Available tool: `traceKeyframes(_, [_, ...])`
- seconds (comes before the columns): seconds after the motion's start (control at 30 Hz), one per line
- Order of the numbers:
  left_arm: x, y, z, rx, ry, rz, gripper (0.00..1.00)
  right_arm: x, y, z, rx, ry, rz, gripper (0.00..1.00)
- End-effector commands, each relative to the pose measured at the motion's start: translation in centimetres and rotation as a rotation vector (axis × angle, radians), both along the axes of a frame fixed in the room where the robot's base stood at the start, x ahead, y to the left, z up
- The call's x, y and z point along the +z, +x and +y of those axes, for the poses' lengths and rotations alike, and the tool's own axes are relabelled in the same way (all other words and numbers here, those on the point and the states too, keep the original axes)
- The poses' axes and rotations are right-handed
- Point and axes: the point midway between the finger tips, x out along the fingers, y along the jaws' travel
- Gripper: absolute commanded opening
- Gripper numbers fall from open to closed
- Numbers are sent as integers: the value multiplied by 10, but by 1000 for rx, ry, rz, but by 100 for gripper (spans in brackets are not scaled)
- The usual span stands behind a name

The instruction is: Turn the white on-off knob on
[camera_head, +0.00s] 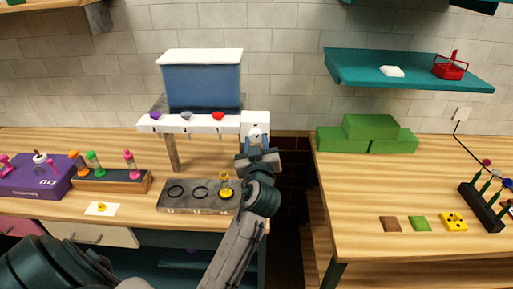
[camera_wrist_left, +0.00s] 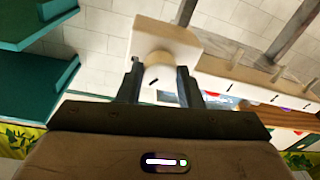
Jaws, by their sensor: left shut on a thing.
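The white on-off knob (camera_head: 256,133) sits on a white square panel (camera_head: 262,117) at the right end of the blue dispenser. In the left wrist view the knob (camera_wrist_left: 158,79) is white with a short dark slanted mark on its face, and a tan collar joins it to the panel (camera_wrist_left: 185,42). My left gripper (camera_head: 257,153) is at the knob from the front. In the left wrist view its fingers (camera_wrist_left: 158,84) are on either side of the knob, shut on it. My right gripper is not in view.
The blue dispenser tank (camera_head: 203,85) stands above a white bar (camera_head: 172,125) with purple, grey and red knobs. Below is a grey tray (camera_head: 185,208) with dark rings and a yellow item (camera_head: 225,185). Green blocks (camera_head: 343,146) stand on the right table, beyond a gap.

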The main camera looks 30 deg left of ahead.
Motion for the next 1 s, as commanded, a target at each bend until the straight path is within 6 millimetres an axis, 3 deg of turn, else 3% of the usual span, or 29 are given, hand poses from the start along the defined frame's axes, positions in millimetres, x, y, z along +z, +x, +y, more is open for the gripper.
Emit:
traceKeyframes(0.37, [0,-1,2,1,308,187,10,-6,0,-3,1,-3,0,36])
traceKeyframes(1.0, [2,-2,3,2,755,461,10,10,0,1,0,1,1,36])
